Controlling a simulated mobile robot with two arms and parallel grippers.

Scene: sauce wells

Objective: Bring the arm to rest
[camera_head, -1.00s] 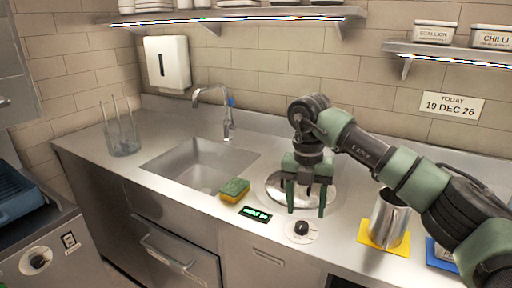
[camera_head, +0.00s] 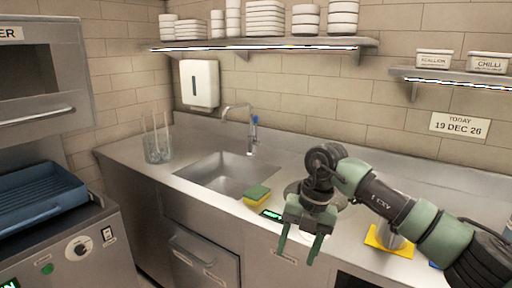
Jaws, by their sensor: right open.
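My right arm comes in from the right, over the steel counter (camera_head: 395,177). My right gripper (camera_head: 296,257) is open and empty, with its green fingers pointing down in front of the counter's front edge. Behind it is a round steel lid or plate (camera_head: 292,188), mostly hidden by the gripper and wrist. My left gripper is not in view.
A yellow and green sponge (camera_head: 257,196) lies by the sink (camera_head: 225,175). A small display (camera_head: 271,215) is beside it. A metal cup (camera_head: 388,238) on a yellow mat (camera_head: 402,249) is partly behind my arm. A glass with sticks (camera_head: 157,150) stands at left.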

